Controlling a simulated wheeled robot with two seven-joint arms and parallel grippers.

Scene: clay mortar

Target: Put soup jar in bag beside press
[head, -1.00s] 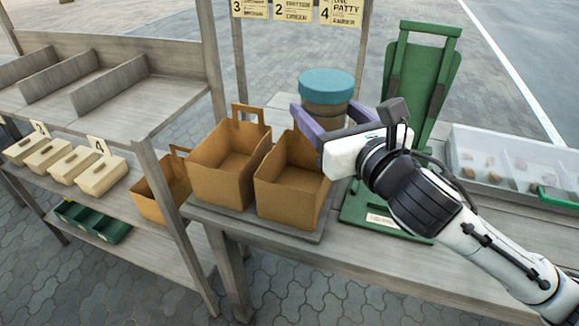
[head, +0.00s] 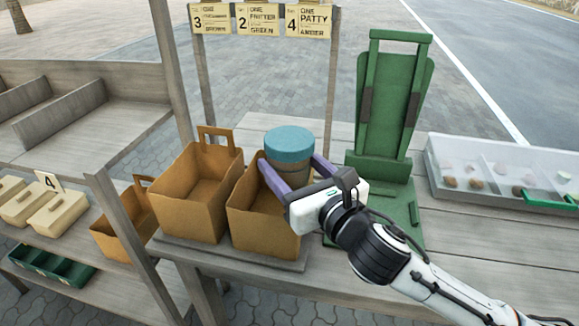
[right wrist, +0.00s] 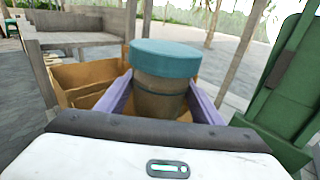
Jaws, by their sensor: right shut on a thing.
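The soup jar, a brownish jar with a teal lid (head: 289,144), is held between the purple fingers of my right gripper (head: 292,175). In the right wrist view the jar (right wrist: 161,90) stands upright between both fingers. The jar is above the back part of the right-hand paper bag (head: 262,222), the one beside the green press (head: 385,130). The gripper hides part of that bag's opening and its right rim. How far the jar's base is above the bag cannot be told. My left gripper is not in view.
Another open bag (head: 197,195) stands just left, on the same grey board. A third bag (head: 128,222) sits on the lower shelf at left. A clear divided tray (head: 480,170) lies right of the press. Number signs (head: 258,20) hang behind.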

